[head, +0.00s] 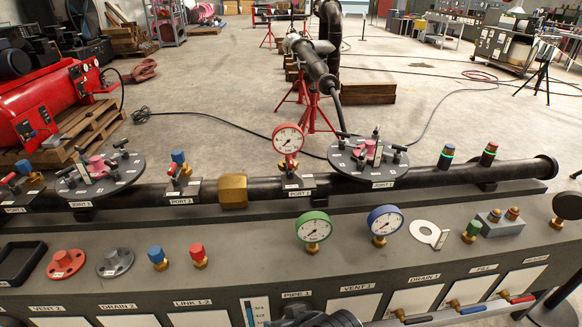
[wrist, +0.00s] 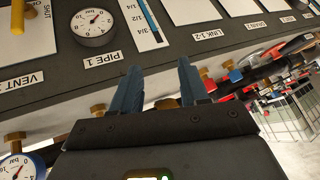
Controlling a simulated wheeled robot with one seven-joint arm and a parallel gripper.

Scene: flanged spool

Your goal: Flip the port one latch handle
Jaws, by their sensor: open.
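The port is not identifiable in the wrist view.
A red-rimmed gauge (head: 288,139) stands on the neighbouring port. Round black flanges (head: 100,173) with upright parts flank the ports. Gauges, valves and coloured caps line the console top (head: 240,262).

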